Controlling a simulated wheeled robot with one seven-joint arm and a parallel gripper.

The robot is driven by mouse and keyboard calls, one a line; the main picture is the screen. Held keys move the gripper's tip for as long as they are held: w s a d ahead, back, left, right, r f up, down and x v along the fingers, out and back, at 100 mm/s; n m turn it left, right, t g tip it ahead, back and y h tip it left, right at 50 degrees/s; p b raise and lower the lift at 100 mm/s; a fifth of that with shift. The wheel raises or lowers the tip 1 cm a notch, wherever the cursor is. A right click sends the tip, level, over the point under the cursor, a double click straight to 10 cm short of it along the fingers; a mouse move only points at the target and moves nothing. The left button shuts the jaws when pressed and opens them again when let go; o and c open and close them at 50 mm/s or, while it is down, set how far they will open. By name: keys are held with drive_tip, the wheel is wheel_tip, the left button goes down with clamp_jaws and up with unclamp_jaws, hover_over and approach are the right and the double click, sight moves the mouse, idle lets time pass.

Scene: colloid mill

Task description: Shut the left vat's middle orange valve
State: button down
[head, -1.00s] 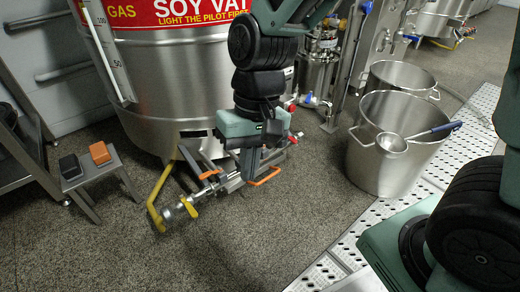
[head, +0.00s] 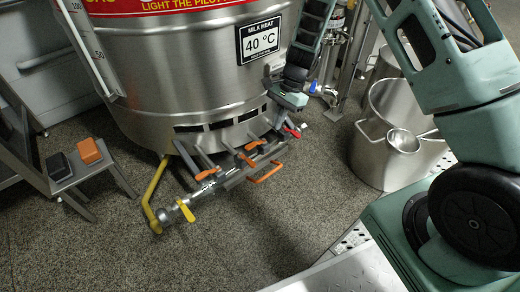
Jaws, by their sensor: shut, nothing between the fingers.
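The steel left vat (head: 185,85) stands at centre left, with a burner pipe along its lower front. Three small orange levers sit along this pipe: a left one (head: 205,174), the middle orange valve (head: 245,159) and a right one (head: 255,144). The left lever lies roughly along the pipe; the middle one points slantwise across it. My gripper (head: 282,113) is beside the vat's lower right side, behind the right end of the pipe, up and to the right of the middle lever and apart from it. It is shut and empty; its fingertips are small and hard to make out.
An orange loop handle (head: 267,172) juts out in front of the pipe. A yellow lever (head: 185,210) sits at its left end, and a red lever (head: 292,131) is near my gripper. Steel pots (head: 380,165) stand right. The floor (head: 240,235) in front is clear.

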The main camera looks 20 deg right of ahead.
sight(251, 163)
drive_tip(key=s+a+f+b, duration=0.3)
drive_tip(key=a+f+b, duration=0.4)
drive_tip(key=f+b, duration=0.1)
drive_tip(key=shift+a+f+b, duration=0.15)
drive_tip(key=shift+f+b, duration=0.2)
drive_tip(key=shift+f, duration=0.3)
